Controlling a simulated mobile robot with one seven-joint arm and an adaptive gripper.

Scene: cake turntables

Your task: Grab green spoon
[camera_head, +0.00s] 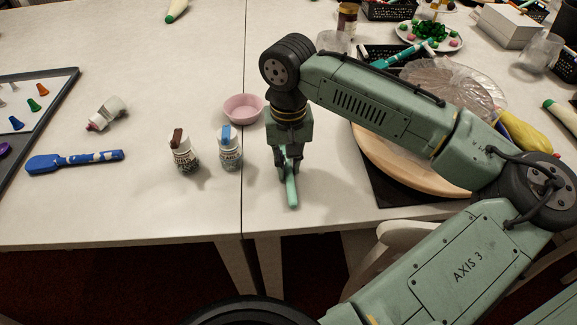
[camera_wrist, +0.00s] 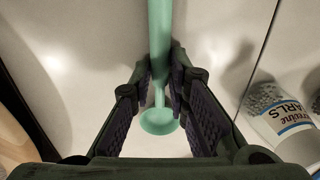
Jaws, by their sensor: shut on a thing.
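The green spoon (camera_head: 291,190) is a light mint green, long and thin, and shows below my gripper (camera_head: 287,172) near the front edge of the table in the head view. In the wrist view the spoon (camera_wrist: 160,45) runs from the top edge down between the two dark fingers of my gripper (camera_wrist: 165,88). Its small round end (camera_wrist: 159,121) sits just inside the fingers, toward the palm. The fingers are closed on its narrow stem. I cannot tell whether the spoon is clear of the table.
Two sprinkle jars (camera_head: 230,149) (camera_head: 184,152) and a pink bowl (camera_head: 243,108) stand to the left of my gripper. A blue spatula (camera_head: 75,161) lies farther left. A wooden turntable (camera_head: 398,176) is to the right, under my arm. The table front between jars and spatula is clear.

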